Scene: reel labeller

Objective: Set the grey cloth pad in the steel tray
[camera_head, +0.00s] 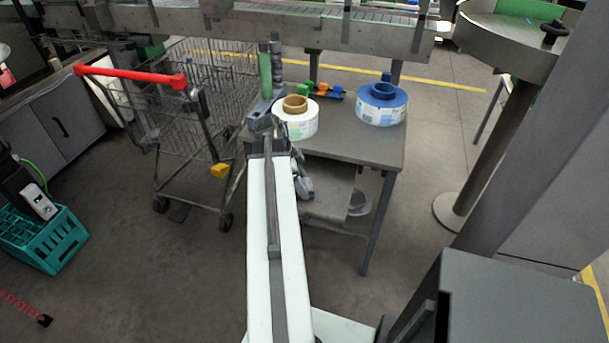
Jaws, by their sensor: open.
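A grey table (350,145) stands beyond my arm. I cannot make out the grey cloth pad or the steel tray with certainty; my arm covers the table's left part. My gripper (304,188) seems to hang beside the arm's far end, in front of the table and by its lower shelf. It is open; its fingers are small and hard to separate from the background, and I see nothing held.
A white reel (297,122) and a blue reel (381,104) stand on the table. Green and dark upright items (268,70) stand at its back left. A shopping cart (190,130) is left, a teal crate (45,240) lower left. A round-based post (490,150) stands right.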

